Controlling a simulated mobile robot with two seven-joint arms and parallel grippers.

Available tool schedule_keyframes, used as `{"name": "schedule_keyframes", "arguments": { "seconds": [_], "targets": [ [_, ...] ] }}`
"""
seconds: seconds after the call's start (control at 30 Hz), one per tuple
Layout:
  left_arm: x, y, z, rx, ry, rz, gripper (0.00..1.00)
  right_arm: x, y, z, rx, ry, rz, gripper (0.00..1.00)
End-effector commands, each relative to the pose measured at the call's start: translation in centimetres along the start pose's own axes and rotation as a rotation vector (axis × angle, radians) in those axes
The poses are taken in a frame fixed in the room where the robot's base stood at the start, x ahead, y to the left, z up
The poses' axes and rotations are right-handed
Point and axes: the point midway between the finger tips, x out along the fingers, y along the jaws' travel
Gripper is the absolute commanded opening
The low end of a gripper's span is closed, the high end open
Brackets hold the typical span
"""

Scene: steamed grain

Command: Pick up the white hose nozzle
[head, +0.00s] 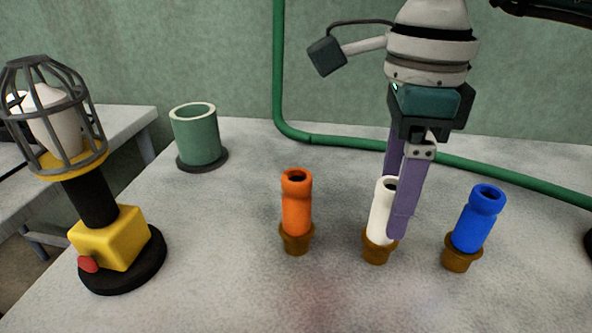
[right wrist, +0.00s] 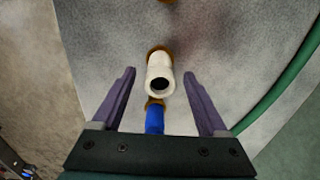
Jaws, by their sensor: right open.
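The white hose nozzle (head: 381,213) stands upright on a brass-coloured base on the grey table, between an orange nozzle (head: 297,203) and a blue nozzle (head: 477,220). My right gripper (head: 397,222) is open and points down at the white nozzle. In the head view one purple finger covers part of the nozzle's right side. In the right wrist view the white nozzle (right wrist: 159,76) shows its dark round opening, centred between the two spread fingers (right wrist: 159,84). The blue nozzle (right wrist: 154,119) shows behind it there. My left gripper is not in view.
A yellow caged lamp (head: 110,238) stands at the left. A green cup (head: 197,136) sits on a dark disc at the back left. A green pipe (head: 330,141) runs along the back. The table's front middle is clear.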

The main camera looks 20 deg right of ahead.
Motion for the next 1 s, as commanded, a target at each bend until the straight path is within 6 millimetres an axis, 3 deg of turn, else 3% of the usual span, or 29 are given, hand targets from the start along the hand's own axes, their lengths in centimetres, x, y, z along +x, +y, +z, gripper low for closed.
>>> {"name": "schedule_keyframes", "arguments": {
  "seconds": [0.2, 0.5, 1.0],
  "targets": [
    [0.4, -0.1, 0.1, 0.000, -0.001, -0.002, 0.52, 3.4, 0.0, 0.2, 0.000, 0.001, 0.003, 0.77],
    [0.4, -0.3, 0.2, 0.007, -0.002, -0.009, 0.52, 3.8, 0.0, 0.2, 0.000, 0.000, 0.001, 0.77],
    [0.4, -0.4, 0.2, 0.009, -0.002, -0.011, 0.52, 3.8, 0.0, 0.2, 0.000, 0.000, 0.001, 0.20]
  ]
}}
